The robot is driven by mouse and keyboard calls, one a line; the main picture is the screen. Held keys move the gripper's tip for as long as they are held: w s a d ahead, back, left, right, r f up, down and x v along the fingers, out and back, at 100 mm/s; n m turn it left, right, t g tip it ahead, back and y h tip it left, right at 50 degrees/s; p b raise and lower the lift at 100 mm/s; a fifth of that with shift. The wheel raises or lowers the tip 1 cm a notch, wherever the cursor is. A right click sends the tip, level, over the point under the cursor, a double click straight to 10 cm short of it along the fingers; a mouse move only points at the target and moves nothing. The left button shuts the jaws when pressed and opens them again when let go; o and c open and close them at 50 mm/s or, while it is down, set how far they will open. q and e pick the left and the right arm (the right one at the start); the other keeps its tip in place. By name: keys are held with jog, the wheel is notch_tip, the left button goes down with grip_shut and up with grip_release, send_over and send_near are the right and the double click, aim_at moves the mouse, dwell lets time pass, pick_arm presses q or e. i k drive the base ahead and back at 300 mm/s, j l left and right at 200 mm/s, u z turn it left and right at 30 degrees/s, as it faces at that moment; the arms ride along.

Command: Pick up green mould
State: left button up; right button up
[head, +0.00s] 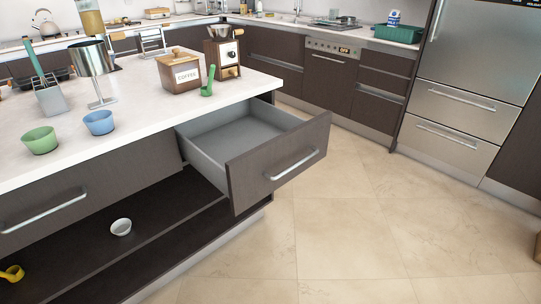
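The green mould (40,140) is a small round fluted cup. It stands upright on the white countertop near its front edge, at the left of the head view. A similar blue mould (98,122) stands to its right, a little apart. A white mould (121,226) sits on the open dark shelf below the counter. Neither of my grippers shows in the head view.
A drawer (277,165) under the countertop (140,108) is pulled out and looks empty. A metal sifter (92,62), a coffee box (180,72), a grinder (223,52) and a green scoop (208,82) stand behind the moulds.

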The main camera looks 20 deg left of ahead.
aim_at(42, 140)
jog(key=u, duration=2.2)
